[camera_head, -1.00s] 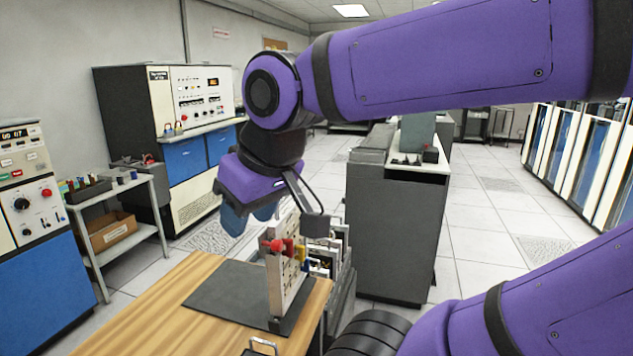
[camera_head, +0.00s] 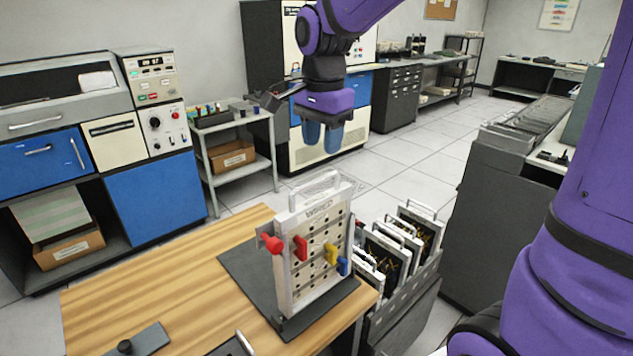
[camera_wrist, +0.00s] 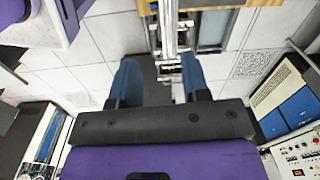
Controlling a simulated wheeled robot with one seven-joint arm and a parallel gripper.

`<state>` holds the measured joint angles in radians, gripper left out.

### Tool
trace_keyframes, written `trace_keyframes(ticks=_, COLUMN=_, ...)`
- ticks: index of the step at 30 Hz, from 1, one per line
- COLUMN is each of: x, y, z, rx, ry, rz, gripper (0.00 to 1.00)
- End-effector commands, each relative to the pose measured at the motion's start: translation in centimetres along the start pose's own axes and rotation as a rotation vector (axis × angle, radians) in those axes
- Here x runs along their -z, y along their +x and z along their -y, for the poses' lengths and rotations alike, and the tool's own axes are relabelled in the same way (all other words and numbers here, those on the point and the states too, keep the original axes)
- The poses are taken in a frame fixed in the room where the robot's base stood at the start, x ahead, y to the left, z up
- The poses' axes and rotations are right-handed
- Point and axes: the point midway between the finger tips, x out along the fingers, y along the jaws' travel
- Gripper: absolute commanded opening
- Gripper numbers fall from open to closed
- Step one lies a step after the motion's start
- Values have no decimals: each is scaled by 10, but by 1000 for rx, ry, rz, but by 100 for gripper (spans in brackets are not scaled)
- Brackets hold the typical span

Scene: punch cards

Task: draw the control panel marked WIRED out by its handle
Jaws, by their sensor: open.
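The control panel marked WIRED (camera_head: 316,262) stands upright on a dark mat (camera_head: 245,270) on the wooden table. It is pale and perforated, with red, yellow and blue plugs on its face. Its metal handle (camera_head: 316,186) arches over the top edge. My gripper (camera_head: 322,143) hangs above and slightly behind the handle in the head view, fingers pointing down, apart from it. In the wrist view the two blue fingers (camera_wrist: 160,85) are spread with nothing between them. A narrow metallic thing, perhaps the panel's top, shows beyond them, but I cannot tell for sure.
A grey rack (camera_head: 405,300) beside the table's right side holds several other handled panels (camera_head: 385,255). A wooden table (camera_head: 160,290) carries dark items at its front edge. A small trolley (camera_head: 235,160) and blue-fronted machines (camera_head: 155,200) stand behind.

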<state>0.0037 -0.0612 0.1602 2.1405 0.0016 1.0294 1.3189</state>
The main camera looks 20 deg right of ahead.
Motion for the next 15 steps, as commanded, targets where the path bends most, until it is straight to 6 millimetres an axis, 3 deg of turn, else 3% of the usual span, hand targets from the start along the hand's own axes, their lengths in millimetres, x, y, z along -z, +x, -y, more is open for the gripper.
trace_keyframes(ticks=6, x=0, y=12, z=15, rx=-30, ry=91, rz=15, gripper=43)
trace_keyframes(ticks=15, x=-1, y=34, z=15, rx=-33, ry=94, rz=15, gripper=43)
